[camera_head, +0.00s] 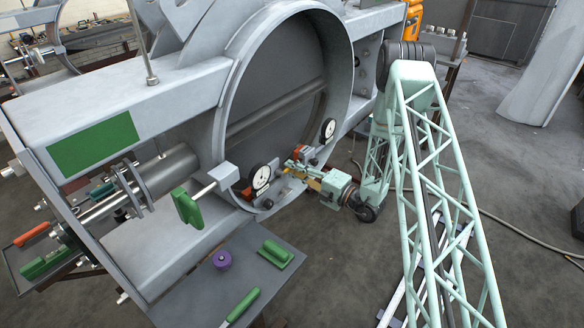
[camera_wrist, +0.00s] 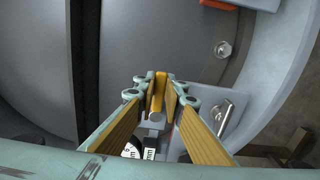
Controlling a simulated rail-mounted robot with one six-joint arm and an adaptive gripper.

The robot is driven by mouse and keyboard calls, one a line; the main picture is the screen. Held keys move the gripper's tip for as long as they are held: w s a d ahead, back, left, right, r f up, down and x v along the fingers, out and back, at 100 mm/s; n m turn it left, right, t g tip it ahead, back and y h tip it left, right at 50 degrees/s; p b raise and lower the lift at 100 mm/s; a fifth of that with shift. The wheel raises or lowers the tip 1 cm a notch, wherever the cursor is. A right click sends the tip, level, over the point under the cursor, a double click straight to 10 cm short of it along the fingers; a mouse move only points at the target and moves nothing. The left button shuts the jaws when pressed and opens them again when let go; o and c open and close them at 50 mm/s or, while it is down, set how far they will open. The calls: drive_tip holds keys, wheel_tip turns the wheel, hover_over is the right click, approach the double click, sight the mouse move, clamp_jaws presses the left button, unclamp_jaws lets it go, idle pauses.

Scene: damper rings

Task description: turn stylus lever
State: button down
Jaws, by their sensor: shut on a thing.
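The stylus lever (camera_wrist: 158,92) is a narrow yellow-orange bar in the wrist view, upright in the picture, with a grey rounded end toward me. My gripper (camera_wrist: 160,100) has its two fingers with yellow pads on either side of it and is shut on it. In the head view my gripper (camera_head: 303,168) reaches in from the right to the lower rim of the large grey ring (camera_head: 236,110). It is between two dial gauges, one on the left (camera_head: 260,176) and one on the right (camera_head: 328,129). The lever is too small to make out there.
A white dial face (camera_wrist: 148,150) shows partly below the fingers in the wrist view. A grey shelf (camera_head: 205,295) at the front holds a purple knob (camera_head: 222,259) and green-handled tools. A green handle (camera_head: 187,207) sticks out left of the gauges. Floor at right is mostly open.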

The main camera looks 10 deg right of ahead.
drive_tip(key=c, duration=2.7)
unclamp_jaws()
drive_tip(key=shift+v, duration=1.15)
drive_tip(key=shift+v, duration=2.9)
drive_tip(key=shift+a, duration=0.1)
